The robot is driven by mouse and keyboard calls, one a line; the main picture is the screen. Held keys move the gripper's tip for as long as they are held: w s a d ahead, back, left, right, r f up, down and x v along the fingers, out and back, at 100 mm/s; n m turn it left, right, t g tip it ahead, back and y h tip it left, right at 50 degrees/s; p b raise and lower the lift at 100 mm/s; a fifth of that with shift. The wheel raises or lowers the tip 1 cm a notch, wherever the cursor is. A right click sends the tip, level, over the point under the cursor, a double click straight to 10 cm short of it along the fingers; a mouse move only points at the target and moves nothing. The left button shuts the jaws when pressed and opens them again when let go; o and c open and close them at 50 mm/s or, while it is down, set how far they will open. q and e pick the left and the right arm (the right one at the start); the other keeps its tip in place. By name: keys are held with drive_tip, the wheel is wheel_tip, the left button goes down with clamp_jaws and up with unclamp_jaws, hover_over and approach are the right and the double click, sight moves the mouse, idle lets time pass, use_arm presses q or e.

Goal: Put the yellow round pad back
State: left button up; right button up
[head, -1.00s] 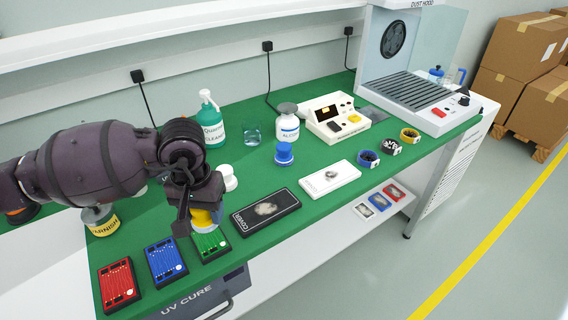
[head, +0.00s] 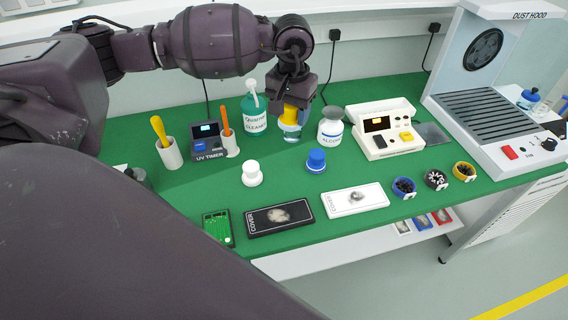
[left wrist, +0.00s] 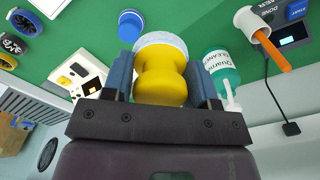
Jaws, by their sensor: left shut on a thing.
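My left gripper (head: 291,106) is shut on the yellow round pad (head: 290,115), held at the back of the green bench. In the left wrist view the pad (left wrist: 160,80) is waisted and sits between my fingers (left wrist: 162,88). Its far end shows a pale round edge; I cannot tell if that is the pad or glass. The blue round pad (head: 316,161) and the white round pad (head: 252,174) stand in front on the bench. My right gripper is out of view.
The cleaner bottle (head: 254,118) stands close left of the held pad, the alcohol bottle (head: 330,130) close right. The UV timer (head: 207,142) is further left. Black (head: 279,216) and white (head: 354,200) covers lie along the front. Bench between them is partly clear.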

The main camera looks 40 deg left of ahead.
use_arm(q)
drive_tip(key=shift+a+r, duration=0.6)
drive_tip(key=shift+r, duration=0.15)
drive_tip(key=shift+a+p, duration=0.25)
drive_tip(key=shift+p, duration=0.1)
drive_tip(key=p, duration=0.1)
hover_over(284, 172)
wheel_tip(284, 172, down, 15)
drive_tip(key=shift+f, duration=2.45)
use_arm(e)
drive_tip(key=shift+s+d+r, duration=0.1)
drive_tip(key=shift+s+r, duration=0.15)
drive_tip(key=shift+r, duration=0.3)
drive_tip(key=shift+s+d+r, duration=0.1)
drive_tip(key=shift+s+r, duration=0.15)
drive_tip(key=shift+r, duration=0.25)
use_arm(q)
drive_tip(key=shift+f, duration=0.15)
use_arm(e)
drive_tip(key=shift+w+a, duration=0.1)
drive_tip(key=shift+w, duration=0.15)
use_arm(q)
drive_tip(key=o, duration=0.9)
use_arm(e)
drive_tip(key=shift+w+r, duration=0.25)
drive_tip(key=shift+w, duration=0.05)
